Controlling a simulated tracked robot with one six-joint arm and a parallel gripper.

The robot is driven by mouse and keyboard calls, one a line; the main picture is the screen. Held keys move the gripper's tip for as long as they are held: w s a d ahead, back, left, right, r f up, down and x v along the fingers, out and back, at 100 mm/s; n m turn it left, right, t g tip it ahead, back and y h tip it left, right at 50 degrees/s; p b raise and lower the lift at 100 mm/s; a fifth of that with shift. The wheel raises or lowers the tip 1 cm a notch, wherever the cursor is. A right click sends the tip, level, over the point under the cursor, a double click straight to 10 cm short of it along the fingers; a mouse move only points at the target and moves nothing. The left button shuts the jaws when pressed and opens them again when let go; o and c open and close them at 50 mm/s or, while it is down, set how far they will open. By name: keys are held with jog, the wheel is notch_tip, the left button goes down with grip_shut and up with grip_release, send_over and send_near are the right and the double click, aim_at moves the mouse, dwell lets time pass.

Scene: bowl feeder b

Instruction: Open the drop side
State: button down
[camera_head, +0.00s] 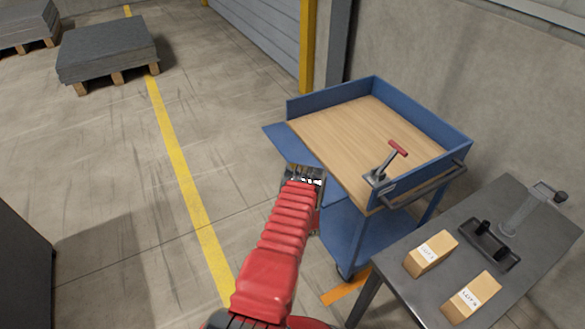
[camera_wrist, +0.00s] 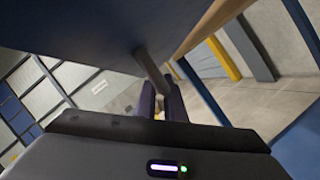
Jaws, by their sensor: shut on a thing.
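A blue cart (camera_head: 375,88) with a wooden deck (camera_head: 335,130) stands right of centre in the head view. Its drop side (camera_head: 283,140) is swung outward and down from the deck's left edge, tilted. The drop side also fills the upper left of the wrist view (camera_wrist: 80,35) as a dark blue panel. My gripper (camera_head: 305,175) is at the drop side's near part. In the wrist view my gripper (camera_wrist: 162,103) is shut on a grey bar, the drop side's handle (camera_wrist: 150,68). My arm hides part of the panel. A red-handled latch (camera_head: 397,149) stands up at the cart's near corner.
A grey table (camera_head: 400,295) at the lower right holds two boxes (camera_head: 430,254), a black tool (camera_head: 488,243) and a clamp-like fixture (camera_head: 527,212). A loaded pallet (camera_head: 108,50) is at the back left. The floor left of the cart is free.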

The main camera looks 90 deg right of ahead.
jog(key=shift+w+a+f, duration=0.1)
jog(key=shift+w+f, duration=0.15)
jog(key=shift+w, duration=0.1)
jog(key=c, duration=2.3)
grip_release()
jog(key=o, duration=0.5)
jog(key=shift+s+r, duration=0.1)
jog(key=shift+s, duration=0.05)
jog(key=shift+c, duration=0.2)
jog(key=shift+s, duration=0.1)
jog(key=v, duration=1.3)
jog(key=shift+a+f, duration=0.2)
jog(key=shift+a, duration=0.1)
jog(key=shift+c, duration=0.3)
